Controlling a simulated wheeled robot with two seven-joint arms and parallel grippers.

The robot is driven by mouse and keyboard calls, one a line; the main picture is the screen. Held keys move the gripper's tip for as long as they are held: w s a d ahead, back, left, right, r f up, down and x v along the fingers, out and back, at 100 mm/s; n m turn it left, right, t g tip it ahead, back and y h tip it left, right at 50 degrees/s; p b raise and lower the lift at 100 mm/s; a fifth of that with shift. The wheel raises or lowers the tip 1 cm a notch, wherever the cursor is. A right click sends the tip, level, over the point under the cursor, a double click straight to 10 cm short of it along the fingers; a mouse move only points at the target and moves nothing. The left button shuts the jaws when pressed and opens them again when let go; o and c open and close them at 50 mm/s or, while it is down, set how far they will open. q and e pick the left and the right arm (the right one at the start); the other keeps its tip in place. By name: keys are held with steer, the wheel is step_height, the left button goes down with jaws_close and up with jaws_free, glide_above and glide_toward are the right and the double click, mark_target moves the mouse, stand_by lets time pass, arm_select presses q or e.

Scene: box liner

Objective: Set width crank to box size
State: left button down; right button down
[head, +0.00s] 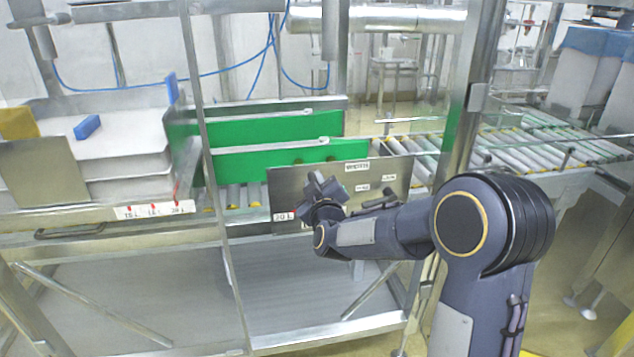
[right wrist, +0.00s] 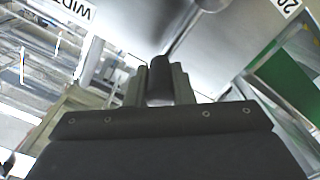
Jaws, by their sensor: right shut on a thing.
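My right gripper (head: 325,192) is in front of the metal panel (head: 400,172) in the middle of the head view. In the right wrist view my right gripper (right wrist: 161,85) is shut on the dark crank handle (right wrist: 160,68), with a finger on each side. A grey crank arm (right wrist: 186,28) runs from near the handle toward a hub at the top edge. The width label (head: 357,166) is on the panel's upper part, and a 20 L label (head: 283,216) is at its lower left. In the head view my gripper hides the crank handle. My left gripper is not in view.
Green guide walls (head: 265,130) stand over a roller conveyor behind the panel. A scale strip with red marks (head: 155,210) is on the left table's front. A metal post (head: 465,110) stands close to my right arm. A blue block (head: 87,127) lies on the left stack.

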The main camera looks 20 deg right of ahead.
steer(key=shift+a+f, duration=0.1)
steer(key=c, duration=1.3)
jaws_free()
steer(key=shift+o, duration=0.2)
steer(key=v, duration=0.7)
steer(key=shift+s+p, duration=0.3)
steer(key=shift+s, duration=0.1)
